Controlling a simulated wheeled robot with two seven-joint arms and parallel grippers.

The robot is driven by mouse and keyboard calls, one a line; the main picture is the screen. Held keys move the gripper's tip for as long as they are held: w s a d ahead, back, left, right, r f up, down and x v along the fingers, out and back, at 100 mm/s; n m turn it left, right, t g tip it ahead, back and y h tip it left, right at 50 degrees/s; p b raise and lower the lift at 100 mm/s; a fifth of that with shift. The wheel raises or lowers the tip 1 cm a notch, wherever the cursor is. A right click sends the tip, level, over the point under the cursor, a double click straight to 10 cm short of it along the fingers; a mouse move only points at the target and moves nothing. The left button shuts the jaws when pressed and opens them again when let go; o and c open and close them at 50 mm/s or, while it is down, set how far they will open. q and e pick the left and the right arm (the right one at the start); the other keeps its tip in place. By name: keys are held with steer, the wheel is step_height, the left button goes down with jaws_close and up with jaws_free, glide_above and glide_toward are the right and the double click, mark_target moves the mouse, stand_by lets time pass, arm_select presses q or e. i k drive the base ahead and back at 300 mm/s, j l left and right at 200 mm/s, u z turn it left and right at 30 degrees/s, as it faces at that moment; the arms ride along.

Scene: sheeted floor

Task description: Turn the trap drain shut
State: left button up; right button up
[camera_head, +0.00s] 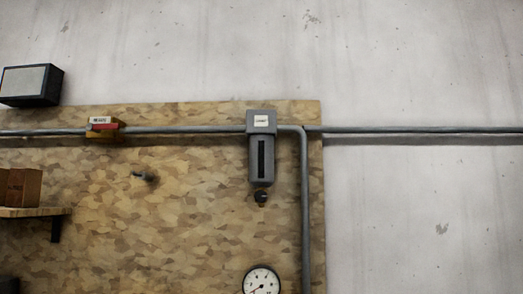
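A grey trap (262,160) with a white label and a dark vertical slot hangs from a grey pipe on the board. A small dark knob (261,197), which looks like its drain, sits at the trap's lower end. Its turned position is too small to tell. Neither of my grippers shows in the head view.
A grey pipe (190,130) runs along the board (200,220) and bends down right of the trap. A yellow valve body with a red part (104,129), a dial gauge (262,281), a shelf (35,212) and a dark box (30,85) are nearby.

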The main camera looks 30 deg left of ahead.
mark_target(260, 196)
steer(key=i+u, duration=0.1)
steer(key=u, duration=0.3)
steer(key=i+j+u, duration=0.1)
steer(key=u, duration=0.7)
steer(key=i+u, duration=0.15)
steer(key=u, duration=0.25)
